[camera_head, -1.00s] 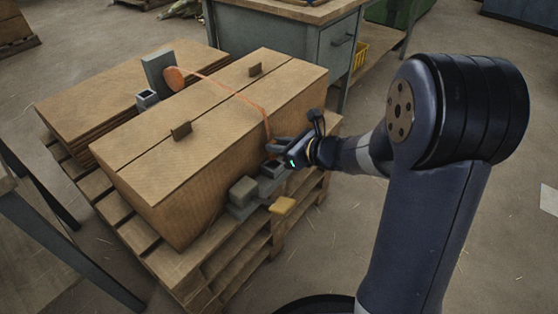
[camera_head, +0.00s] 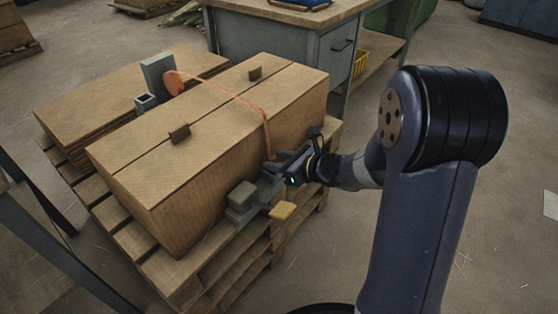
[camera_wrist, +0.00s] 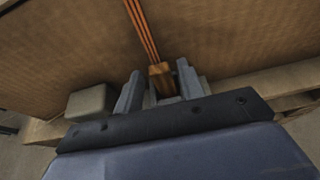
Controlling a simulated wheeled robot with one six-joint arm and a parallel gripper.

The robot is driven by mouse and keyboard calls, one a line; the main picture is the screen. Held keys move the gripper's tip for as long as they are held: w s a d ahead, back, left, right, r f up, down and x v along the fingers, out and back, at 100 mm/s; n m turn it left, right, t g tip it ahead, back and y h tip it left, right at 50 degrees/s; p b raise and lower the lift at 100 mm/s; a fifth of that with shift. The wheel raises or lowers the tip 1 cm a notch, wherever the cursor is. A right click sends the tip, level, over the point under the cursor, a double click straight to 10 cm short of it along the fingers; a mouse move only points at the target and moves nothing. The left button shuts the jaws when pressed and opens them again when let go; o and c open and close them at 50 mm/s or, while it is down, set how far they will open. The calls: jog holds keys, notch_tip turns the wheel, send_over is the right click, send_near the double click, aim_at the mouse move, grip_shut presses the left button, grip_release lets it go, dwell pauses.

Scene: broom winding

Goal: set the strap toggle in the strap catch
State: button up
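The strap toggle (camera_wrist: 160,80) is a small brown block at the end of the orange strap (camera_head: 238,97). In the wrist view it sits between the two fingers of my gripper (camera_wrist: 158,90), which appears shut on it. The strap runs taut over the long box and down its near side. In the head view my gripper (camera_head: 276,171) is low beside the box, at the grey strap catch (camera_head: 266,192). The gripper partly covers the catch, and the toggle is hidden there. I cannot tell how deep the toggle sits in the catch.
The long cardboard box (camera_head: 160,185) stands on a wooden pallet (camera_head: 226,262). A grey post (camera_head: 157,76) stands behind the box. A workbench (camera_head: 290,30) is at the back.

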jog(key=shift+o, duration=0.3)
jog(key=shift+r, duration=0.1)
jog(key=shift+r+p, duration=0.2)
jog(key=shift+p, duration=0.15)
jog(key=p+v, duration=0.2)
jog(key=v, duration=1)
jog(key=shift+a+f, duration=0.1)
jog(key=b+x, duration=0.1)
jog(key=x, duration=0.3)
jog(key=b+x, duration=0.1)
jog(key=x, duration=0.3)
jog(key=b+x, duration=0.1)
jog(key=x, duration=0.3)
jog(key=shift+a+f, duration=0.15)
jog(key=shift+f, duration=0.25)
jog(key=r, duration=0.1)
jog(key=r+p, duration=0.1)
jog(key=shift+d+r+p, duration=0.25)
jog(key=shift+r+p, duration=0.1)
jog(key=shift+r, duration=0.8)
